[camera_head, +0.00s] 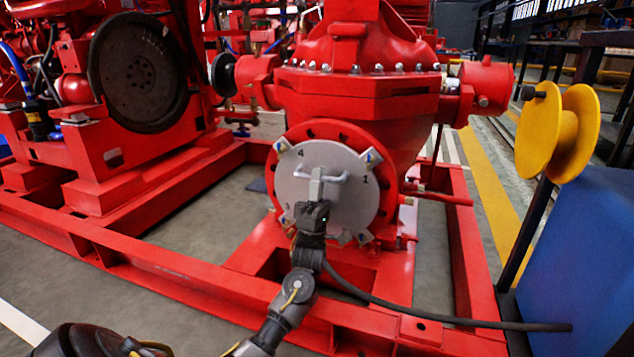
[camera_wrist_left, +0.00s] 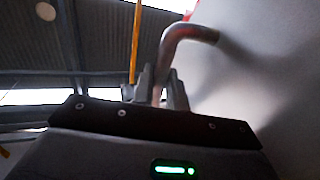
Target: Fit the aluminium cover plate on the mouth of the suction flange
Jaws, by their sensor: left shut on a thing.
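The aluminium cover plate (camera_head: 302,178) is a round grey disc with numbers and several tabs with blue marks around its rim. It stands upright in front of the red suction flange (camera_head: 330,130) of the pump and covers its mouth; I cannot tell whether it touches the flange face. Bolt holes show around the upper part of the flange ring. My left gripper (camera_head: 317,185) is shut on the plate's bar handle (camera_head: 337,178). In the left wrist view, the bent handle (camera_wrist_left: 186,33) rises from between the fingers (camera_wrist_left: 157,90), beside the plate's pale face (camera_wrist_left: 275,85). My right gripper is not in view.
The red base frame (camera_head: 180,278) runs across in front of the pump. A black cable (camera_head: 420,316) trails from my left wrist to the right. A blue box (camera_head: 580,260) and a yellow reel (camera_head: 560,133) stand at the right. A black flywheel (camera_head: 138,72) is at upper left.

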